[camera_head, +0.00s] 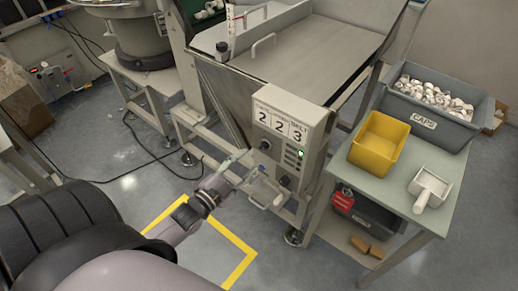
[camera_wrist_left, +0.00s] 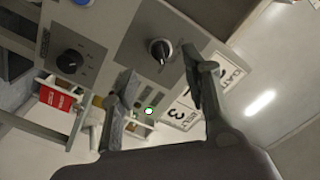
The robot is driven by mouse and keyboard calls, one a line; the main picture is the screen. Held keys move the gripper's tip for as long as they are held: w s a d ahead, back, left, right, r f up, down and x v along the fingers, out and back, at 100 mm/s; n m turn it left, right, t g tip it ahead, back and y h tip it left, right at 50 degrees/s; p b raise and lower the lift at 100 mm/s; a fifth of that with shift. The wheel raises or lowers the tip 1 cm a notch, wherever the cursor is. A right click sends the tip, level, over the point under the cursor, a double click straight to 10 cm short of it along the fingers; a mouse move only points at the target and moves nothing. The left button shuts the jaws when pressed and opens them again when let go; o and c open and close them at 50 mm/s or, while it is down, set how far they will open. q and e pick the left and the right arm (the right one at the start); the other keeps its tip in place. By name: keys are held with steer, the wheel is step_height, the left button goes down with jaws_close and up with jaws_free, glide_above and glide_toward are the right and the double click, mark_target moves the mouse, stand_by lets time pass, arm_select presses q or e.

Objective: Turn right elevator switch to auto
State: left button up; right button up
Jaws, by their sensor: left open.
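The control box (camera_head: 290,105) carries a "2 2 3" number panel, a lit green lamp and dark knobs. An upper-left selector switch (camera_head: 265,145) sits below the numbers. In the left wrist view this switch (camera_wrist_left: 160,49) has a dark handle with a light edge. A second, round black knob (camera_wrist_left: 70,62) is lower on the box. I cannot read which switch is labelled elevator. My left gripper (camera_head: 253,178) is open in front of the box. In the left wrist view its fingers (camera_wrist_left: 160,75) spread either side of the switch, apparently without touching it. My right gripper is out of view.
A table (camera_head: 395,180) at right holds a grey caps bin (camera_head: 425,122), a yellow bin (camera_head: 379,140) and a white scoop (camera_head: 428,190). A red tag (camera_head: 343,199) hangs below. The machine hopper stands behind the box. Yellow tape (camera_head: 240,268) marks the floor.

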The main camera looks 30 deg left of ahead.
mark_target(261, 149)
arm_select(q)
steer(key=w, duration=0.7)
steer(key=shift+w+d, duration=0.1)
steer(key=shift+d, duration=0.2)
steer(key=shift+c, duration=0.4)
jaws_close()
